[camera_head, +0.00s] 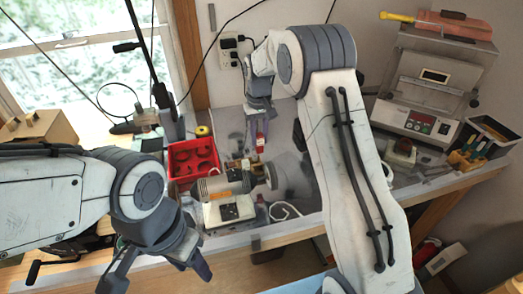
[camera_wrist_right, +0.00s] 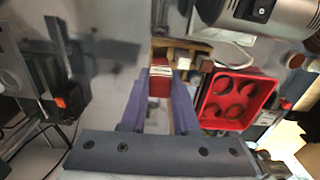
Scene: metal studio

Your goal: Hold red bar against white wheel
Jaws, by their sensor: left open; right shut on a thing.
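My right gripper (camera_head: 259,112) is shut on the red bar (camera_head: 260,139), which points down above the bench behind the polishing machine. In the right wrist view the bar (camera_wrist_right: 159,84) sits between the two fingertips, with a pale top face. The polishing machine (camera_head: 222,184) has a grey cylindrical motor on a white base. A greyish round form (camera_head: 290,176) at its right end may be the wheel; I cannot clearly make out a white wheel. The bar is apart from the machine. My left gripper (camera_head: 156,279) is open and empty in the lower left, in front of the bench.
A red tray (camera_head: 170,166) with round recesses stands left of the machine. A wooden block holder (camera_wrist_right: 182,52) lies near the bar. A grey boxed device (camera_head: 425,100) stands at the right. My right arm hides part of the bench.

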